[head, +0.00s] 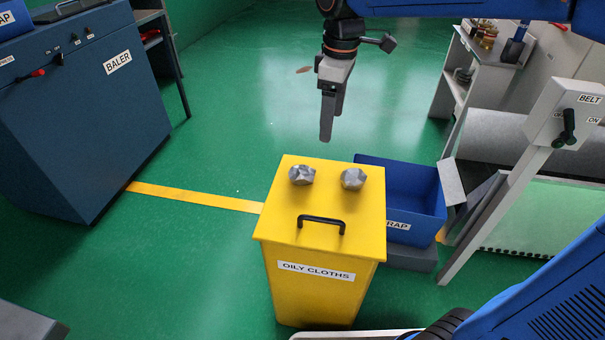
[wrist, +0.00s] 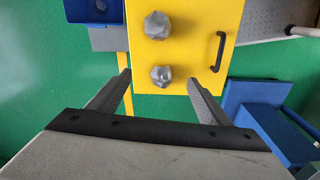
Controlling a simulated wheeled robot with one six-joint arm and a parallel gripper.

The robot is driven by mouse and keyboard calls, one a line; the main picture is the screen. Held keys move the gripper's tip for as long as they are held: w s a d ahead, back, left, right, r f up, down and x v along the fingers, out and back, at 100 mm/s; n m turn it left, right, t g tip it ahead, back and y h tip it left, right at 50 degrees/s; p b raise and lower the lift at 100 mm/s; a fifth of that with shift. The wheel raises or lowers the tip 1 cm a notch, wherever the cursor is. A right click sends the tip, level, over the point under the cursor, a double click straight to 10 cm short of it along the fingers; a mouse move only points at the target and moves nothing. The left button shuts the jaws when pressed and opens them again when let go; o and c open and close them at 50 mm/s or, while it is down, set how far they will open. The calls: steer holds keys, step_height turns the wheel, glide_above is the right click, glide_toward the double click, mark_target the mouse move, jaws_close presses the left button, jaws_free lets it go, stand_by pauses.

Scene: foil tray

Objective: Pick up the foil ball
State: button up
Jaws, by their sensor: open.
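In the head view one foil ball (head: 302,175) is on the left and the other foil ball (head: 353,179) is on the right. My gripper (head: 326,138) hangs above and beyond the lid, pointing down. In the wrist view the jaws (wrist: 160,82) are open and empty. The nearer foil ball (wrist: 161,76) appears between the fingertips, and the other foil ball (wrist: 157,25) is farther out. Both are apart from the fingers.
A black handle (head: 321,222) stands up at the lid's front. A blue scrap box (head: 400,190) is right behind the bin. A blue baler (head: 80,100) stands at the left, and a belt control post (head: 530,165) at the right. Green floor between is mostly free.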

steer(key=n, duration=0.2)
glide_above(302, 166)
steer(key=f, duration=0.1)
steer(key=shift+n+g, duration=0.3)
steer(key=shift+g, duration=0.1)
step_height(302, 166, down, 17)
steer(key=shift+r, duration=0.1)
steer(key=c, duration=1.2)
